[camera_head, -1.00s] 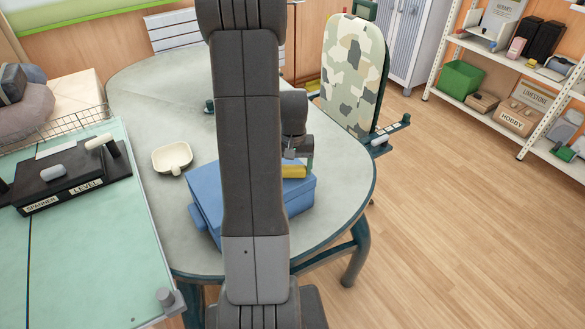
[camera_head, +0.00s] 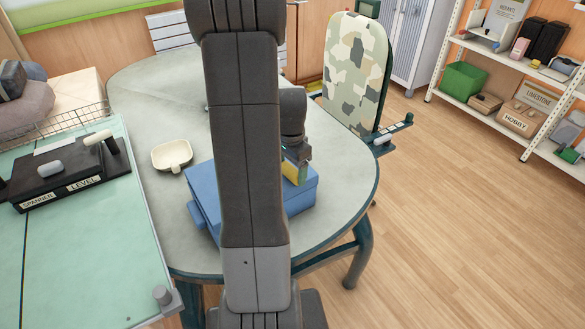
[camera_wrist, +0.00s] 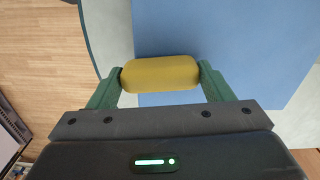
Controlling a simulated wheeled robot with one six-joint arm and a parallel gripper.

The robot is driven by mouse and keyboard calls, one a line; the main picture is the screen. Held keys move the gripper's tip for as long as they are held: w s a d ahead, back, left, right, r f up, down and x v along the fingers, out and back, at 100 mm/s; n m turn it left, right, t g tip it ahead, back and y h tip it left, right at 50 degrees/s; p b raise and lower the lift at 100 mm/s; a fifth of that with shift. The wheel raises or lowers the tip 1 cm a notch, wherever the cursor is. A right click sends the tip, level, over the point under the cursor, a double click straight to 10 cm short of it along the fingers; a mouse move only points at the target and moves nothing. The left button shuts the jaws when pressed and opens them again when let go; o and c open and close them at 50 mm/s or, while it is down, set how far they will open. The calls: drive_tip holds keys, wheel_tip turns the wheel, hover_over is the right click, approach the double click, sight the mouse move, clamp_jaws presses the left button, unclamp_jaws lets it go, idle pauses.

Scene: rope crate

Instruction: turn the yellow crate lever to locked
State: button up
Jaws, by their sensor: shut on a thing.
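The blue crate (camera_head: 302,198) stands on the grey table, partly hidden behind my arm in the head view. Its lid fills much of the wrist view (camera_wrist: 230,30). The yellow lever (camera_head: 293,173) is at the crate's right side, and in the wrist view it is a rounded yellow bar (camera_wrist: 160,74). My gripper (camera_wrist: 160,78) has its two green fingers at the two ends of the lever, shut on it. In the head view my gripper (camera_head: 297,160) reaches the lever from above. The lever's pivot and any lock marking are hidden.
A cream dish (camera_head: 172,156) lies on the table (camera_head: 150,95) left of the crate. A camouflage-patterned chair (camera_head: 356,75) stands behind the table's right edge. A green-topped bench (camera_head: 85,240) with a dark tool holder (camera_head: 68,172) is at the left.

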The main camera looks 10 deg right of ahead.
sight(291, 168)
drive_tip(key=shift+a+m, duration=0.1)
drive_tip(key=shift+m, duration=0.5)
drive_tip(key=o, duration=1)
drive_tip(key=shift+c, duration=0.2)
wheel_tip(291, 168, up, 14)
drive_tip(key=shift+f, duration=0.15)
wheel_tip(291, 168, down, 14)
drive_tip(key=shift+r, duration=0.1)
idle(0.4)
